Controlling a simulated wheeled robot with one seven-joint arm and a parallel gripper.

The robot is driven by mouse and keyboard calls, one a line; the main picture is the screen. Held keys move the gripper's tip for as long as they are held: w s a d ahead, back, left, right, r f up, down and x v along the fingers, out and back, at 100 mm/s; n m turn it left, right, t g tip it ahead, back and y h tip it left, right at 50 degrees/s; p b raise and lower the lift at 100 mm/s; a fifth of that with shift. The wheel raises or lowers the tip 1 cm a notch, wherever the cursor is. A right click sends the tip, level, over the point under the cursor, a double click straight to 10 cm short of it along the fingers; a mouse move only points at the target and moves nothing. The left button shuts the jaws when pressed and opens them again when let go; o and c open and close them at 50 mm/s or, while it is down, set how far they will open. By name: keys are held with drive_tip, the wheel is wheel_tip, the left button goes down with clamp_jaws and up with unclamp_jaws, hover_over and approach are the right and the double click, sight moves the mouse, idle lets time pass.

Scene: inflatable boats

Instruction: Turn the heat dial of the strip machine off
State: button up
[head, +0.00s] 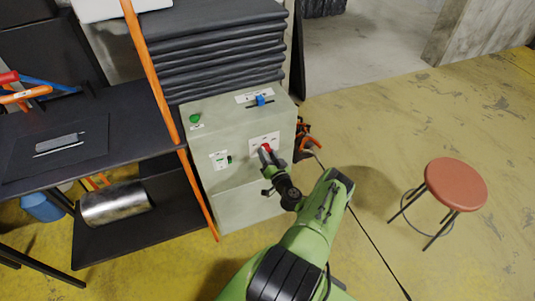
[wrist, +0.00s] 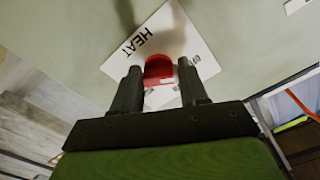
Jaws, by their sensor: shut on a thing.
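The strip machine (head: 235,190) is a pale green cabinet in the middle of the head view. Its heat dial (head: 266,148) is red and sits on a white label plate on the front face. In the wrist view the red dial (wrist: 158,70) is in front of the plate marked HEAT (wrist: 140,42). My gripper (head: 268,156) is at the dial, with one dark finger on each side of it, shut on it. The wrist view shows the gripper (wrist: 160,82) too. The fingers hide part of the dial and of the lettering, so I cannot read its setting.
The machine also has a green button (head: 195,118), a blue slider (head: 260,100) and a small switch panel (head: 220,160). An orange pole (head: 165,110) leans at its left, by a dark workbench (head: 110,120). A red stool (head: 456,184) stands right on open yellow floor.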

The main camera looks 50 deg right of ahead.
drive_tip(key=shift+f, duration=0.1)
idle(0.3)
drive_tip(key=o, duration=1.1)
drive_tip(key=shift+c, duration=0.2)
